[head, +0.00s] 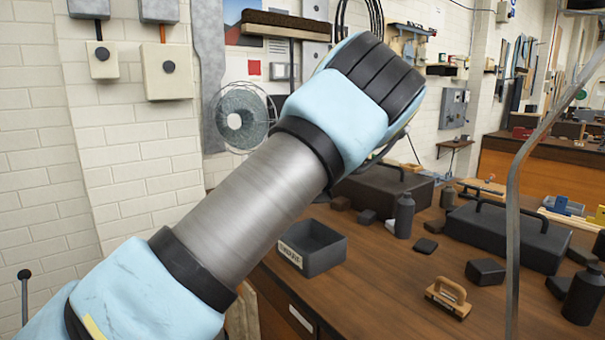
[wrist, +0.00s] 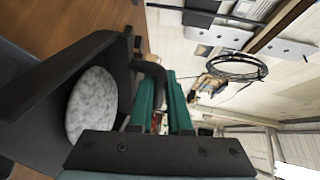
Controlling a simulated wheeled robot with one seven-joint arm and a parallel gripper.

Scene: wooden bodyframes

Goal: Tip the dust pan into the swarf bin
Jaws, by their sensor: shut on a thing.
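The swarf bin (head: 325,258) is a dark grey open box with a pale label on its front, standing on the wooden bench in the head view. It looks empty from here. The dust pan (wrist: 45,88) is black and fills the left of the wrist view, with a round grey speckled heap (wrist: 92,104) in it. My gripper (wrist: 165,92) has green fingers, shut on the pan's dark handle (wrist: 153,76). In the head view my arm hides the gripper and most or all of the pan.
On the bench stand a black toolbox (head: 508,232), another dark case (head: 382,190), a dark bottle (head: 404,215), a wooden-handled block (head: 448,297) and several small dark blocks. A thin grey post (head: 512,230) crosses the right. A round wire-guarded fan (head: 238,118) is on the wall behind.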

